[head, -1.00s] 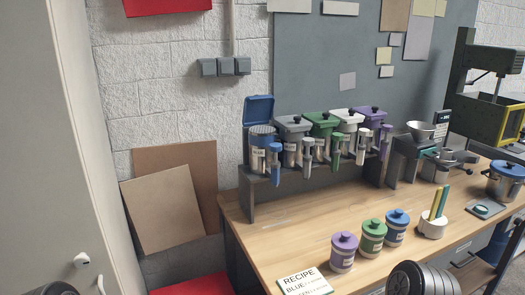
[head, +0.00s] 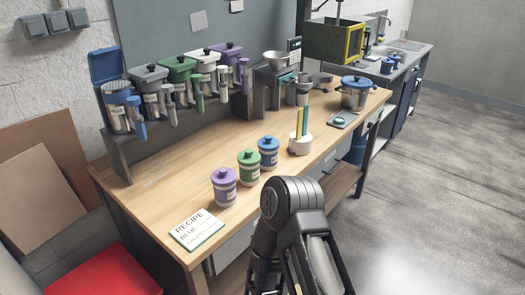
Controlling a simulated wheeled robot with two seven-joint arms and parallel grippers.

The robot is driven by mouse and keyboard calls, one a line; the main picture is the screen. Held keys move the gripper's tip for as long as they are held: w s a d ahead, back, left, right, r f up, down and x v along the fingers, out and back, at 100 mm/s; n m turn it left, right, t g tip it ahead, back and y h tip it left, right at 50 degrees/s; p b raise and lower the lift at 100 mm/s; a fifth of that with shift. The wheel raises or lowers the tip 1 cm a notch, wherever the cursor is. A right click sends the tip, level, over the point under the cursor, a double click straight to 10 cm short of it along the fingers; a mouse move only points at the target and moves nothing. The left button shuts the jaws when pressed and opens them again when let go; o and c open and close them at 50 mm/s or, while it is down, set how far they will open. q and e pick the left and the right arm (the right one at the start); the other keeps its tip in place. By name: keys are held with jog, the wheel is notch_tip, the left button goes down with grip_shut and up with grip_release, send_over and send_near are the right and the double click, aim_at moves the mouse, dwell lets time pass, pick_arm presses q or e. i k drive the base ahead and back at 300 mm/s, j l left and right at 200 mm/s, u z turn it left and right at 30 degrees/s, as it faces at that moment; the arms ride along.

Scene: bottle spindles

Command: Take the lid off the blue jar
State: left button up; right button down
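The blue jar (head: 268,152) stands upright on the wooden bench, with its blue knobbed lid on. It is the rightmost of three small jars in a row, beside the green jar (head: 249,164). The purple jar (head: 224,186) stands at the row's left end. Part of one of my arms, a dark ribbed joint with links, shows at the bottom centre, in front of the bench. Neither of my grippers' fingertips can be made out.
The bench (head: 150,195) holds a recipe card (head: 197,230) at its front left. A white cup (head: 300,144) with coloured sticks stands right of the blue jar. A blue-lidded pot (head: 355,94) stands at the right end. A rack of dispensers lines the back.

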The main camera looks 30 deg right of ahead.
aim_at(268, 143)
jog(key=l+u, duration=0.15)
jog(key=l, duration=0.45)
jog(key=k+l+u, duration=0.15)
jog(key=l, duration=0.45)
jog(key=l+u, duration=0.2)
jog(key=l, duration=0.35)
